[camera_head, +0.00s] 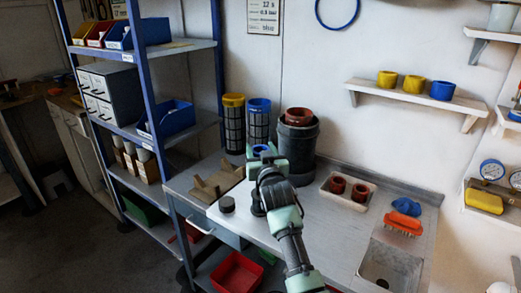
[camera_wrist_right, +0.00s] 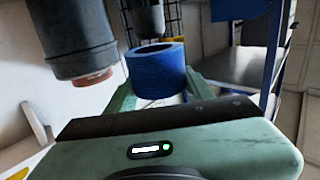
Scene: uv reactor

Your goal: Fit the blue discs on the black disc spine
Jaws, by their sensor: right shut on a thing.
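My right gripper (camera_head: 265,160) is above the workbench and shut on a blue ridged ring-shaped stack, the blue discs (camera_head: 262,149). In the wrist view, the blue discs (camera_wrist_right: 157,70) sit between the two green fingers (camera_wrist_right: 160,92). I cannot clearly pick out the black disc spine. A dark round part (camera_head: 256,203) shows on the bench beside my right arm, mostly hidden by it. Black mesh cylinders stand behind, one with a blue rim (camera_head: 259,122) and one with a yellow rim (camera_head: 233,124). My left gripper is not in view.
A dark bin (camera_head: 297,138) with a red-brown pot stands close behind the gripper. A tray (camera_head: 346,190) with red-brown rings, an orange brush (camera_head: 403,224) and a sink (camera_head: 390,265) are right.

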